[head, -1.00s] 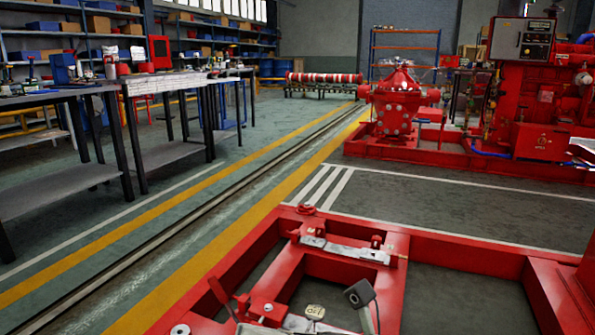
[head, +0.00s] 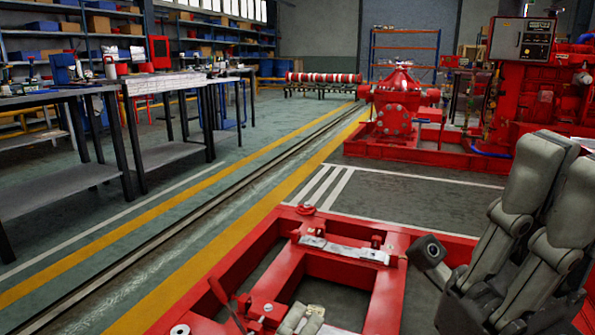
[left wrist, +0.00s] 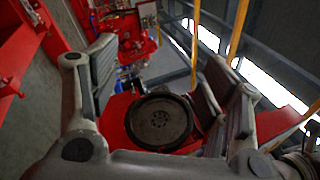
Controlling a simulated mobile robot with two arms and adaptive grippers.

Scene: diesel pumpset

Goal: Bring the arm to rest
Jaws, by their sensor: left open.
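My left gripper (head: 553,190) stands large at the right of the head view, grey pads pointing up, over the red frame's right side. In the left wrist view the gripper (left wrist: 158,85) has its two fingers spread wide apart, with nothing held between them. A round dark disc (left wrist: 158,122) on a red part shows behind the gap; I cannot tell its distance. Small grey pieces at the bottom edge of the head view are cut off, and I cannot tell what they are. I see no right gripper for certain.
A red steel base frame (head: 255,275) with open bays fills the foreground. Workbenches (head: 60,180) line the left, with shelving (head: 100,45) behind. A red pump (head: 395,105) and engine (head: 530,95) stand beyond. The floor strip with yellow lines is clear.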

